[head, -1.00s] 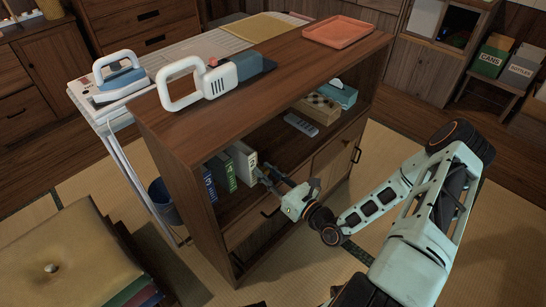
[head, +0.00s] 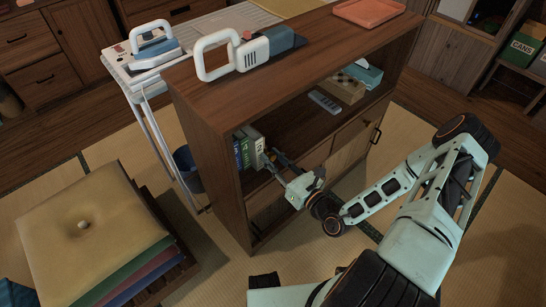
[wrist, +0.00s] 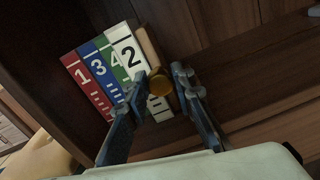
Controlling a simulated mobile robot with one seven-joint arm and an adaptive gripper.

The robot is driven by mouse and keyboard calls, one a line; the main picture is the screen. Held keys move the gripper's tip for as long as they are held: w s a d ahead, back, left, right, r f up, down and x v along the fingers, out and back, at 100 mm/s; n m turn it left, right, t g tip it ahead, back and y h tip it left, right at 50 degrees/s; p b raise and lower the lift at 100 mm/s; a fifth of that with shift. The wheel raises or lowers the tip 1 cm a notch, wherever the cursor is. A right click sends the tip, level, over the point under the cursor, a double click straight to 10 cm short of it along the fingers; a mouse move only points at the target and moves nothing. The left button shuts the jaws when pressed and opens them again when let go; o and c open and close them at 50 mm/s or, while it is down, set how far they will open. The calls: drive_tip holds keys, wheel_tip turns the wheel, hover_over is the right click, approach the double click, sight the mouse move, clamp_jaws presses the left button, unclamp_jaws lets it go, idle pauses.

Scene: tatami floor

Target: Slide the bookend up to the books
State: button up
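Books stand side by side on the lower shelf, seen in the wrist view: a red book 1 (wrist: 83,82), a blue book 3 (wrist: 100,70), a green book 4 (wrist: 115,62) and a white book 2 (wrist: 130,55). The bookend (wrist: 148,45) is a wooden panel with a round brass knob, right beside the white book; I see no clear gap between them. My gripper (wrist: 162,82) has a finger on each side of the knob and appears shut on it. In the head view, my gripper (head: 277,163) reaches into the shelf beside the books (head: 249,148).
The wooden cabinet (head: 208,130) encloses the shelf, with its side wall left of the books. A remote (head: 324,101), a woven box (head: 343,87) and a teal tissue box (head: 365,73) sit farther right.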

drive_tip(key=o, duration=0.3)
drive_tip(key=shift+d, duration=0.1)
drive_tip(key=v, duration=1.2)
